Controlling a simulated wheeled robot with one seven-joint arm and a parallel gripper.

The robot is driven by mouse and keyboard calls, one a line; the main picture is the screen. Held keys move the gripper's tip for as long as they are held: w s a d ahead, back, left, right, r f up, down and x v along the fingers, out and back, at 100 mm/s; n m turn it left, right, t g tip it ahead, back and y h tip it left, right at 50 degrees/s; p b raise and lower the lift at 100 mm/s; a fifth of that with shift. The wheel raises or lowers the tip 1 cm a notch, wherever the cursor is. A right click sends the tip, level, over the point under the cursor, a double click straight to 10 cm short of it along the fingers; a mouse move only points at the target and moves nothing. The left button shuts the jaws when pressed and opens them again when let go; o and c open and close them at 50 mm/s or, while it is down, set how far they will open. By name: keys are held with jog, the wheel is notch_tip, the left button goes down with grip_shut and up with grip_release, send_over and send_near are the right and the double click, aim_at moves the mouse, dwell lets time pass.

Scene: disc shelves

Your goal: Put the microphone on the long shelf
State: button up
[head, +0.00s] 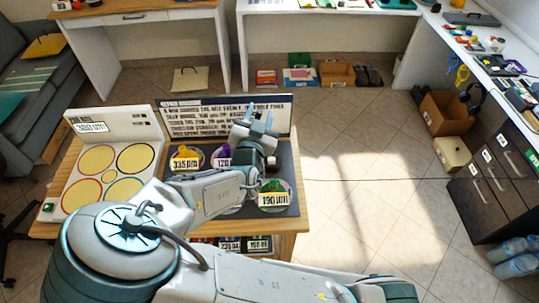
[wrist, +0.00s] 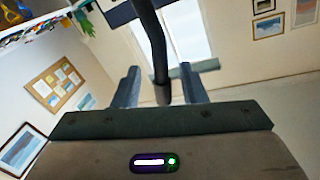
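My gripper (head: 262,116) is raised over the back of the wooden table in the head view, its two blue-grey fingers apart. The wrist view also shows my gripper (wrist: 158,83) with its fingers spread. A dark rod (wrist: 156,40) runs down between them there, narrower than the gap; I cannot tell what it is or whether it is near. I cannot make out the microphone for sure in either view. No shelf is clearly marked as the long shelf; a long white worktop (head: 480,58) runs along the right side.
The wooden table (head: 292,242) bears a white board (head: 88,128) with yellow discs and a dark mat with labelled discs and small objects; my arm hides part of it. A cardboard box (head: 437,112) and drawers (head: 497,190) stand right. The tiled floor between is clear.

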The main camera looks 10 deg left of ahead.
jog(key=shift+s+a+r, duration=0.1)
jog(key=shift+s+a, duration=0.05)
jog(key=shift+s, duration=0.15)
grip_shut()
jog(key=shift+w+r, duration=0.1)
